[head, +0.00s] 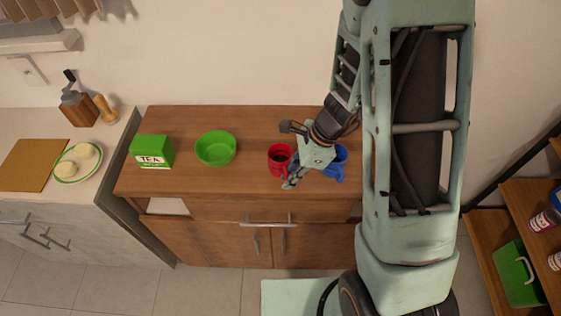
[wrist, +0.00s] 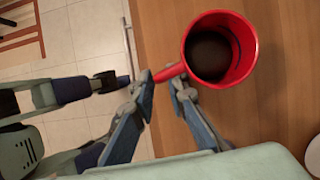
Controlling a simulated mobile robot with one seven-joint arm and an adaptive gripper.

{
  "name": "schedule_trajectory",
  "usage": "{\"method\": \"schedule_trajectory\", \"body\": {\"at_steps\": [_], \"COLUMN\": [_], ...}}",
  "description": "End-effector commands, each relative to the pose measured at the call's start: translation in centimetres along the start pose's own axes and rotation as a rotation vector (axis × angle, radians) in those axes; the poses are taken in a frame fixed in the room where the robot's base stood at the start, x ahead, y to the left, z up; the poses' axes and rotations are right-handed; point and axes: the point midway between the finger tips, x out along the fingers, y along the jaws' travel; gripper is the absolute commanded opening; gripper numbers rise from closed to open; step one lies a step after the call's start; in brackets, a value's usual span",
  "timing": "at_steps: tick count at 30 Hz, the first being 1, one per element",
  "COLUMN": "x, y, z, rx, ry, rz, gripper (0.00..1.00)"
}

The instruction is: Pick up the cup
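A red cup (head: 272,161) with a dark inside stands upright on the wooden cabinet top, in front of my gripper (head: 288,156). In the wrist view, the red cup (wrist: 219,47) is at the upper right, its handle pointing left toward the gap between my fingertips (wrist: 162,78). My fingers are apart, with the handle's end between or just above them; contact cannot be told. A blue cup (head: 340,164) stands just right of my gripper, partly hidden by it.
A green bowl (head: 216,148) and a green tea box (head: 152,150) stand left on the cabinet top (head: 250,186). Free wood lies between bowl and red cup. The cabinet's front edge is close to the cups. A counter with a plate (head: 77,172) is farther left.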

Motion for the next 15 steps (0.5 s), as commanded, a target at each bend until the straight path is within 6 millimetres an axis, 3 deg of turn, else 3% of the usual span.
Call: {"method": "schedule_trajectory", "body": {"at_steps": [3, 11, 15], "x": [1.4, 1.72, 1.71], "y": [0.0, -0.05, -0.06], "z": [0.01, 0.06, 0.06], "rx": [0.0, -0.002, -0.002], "ry": [0.0, 0.0, 0.0], "rz": [0.001, -0.001, -0.001], "gripper": [0.14, 0.14, 0.01]}}
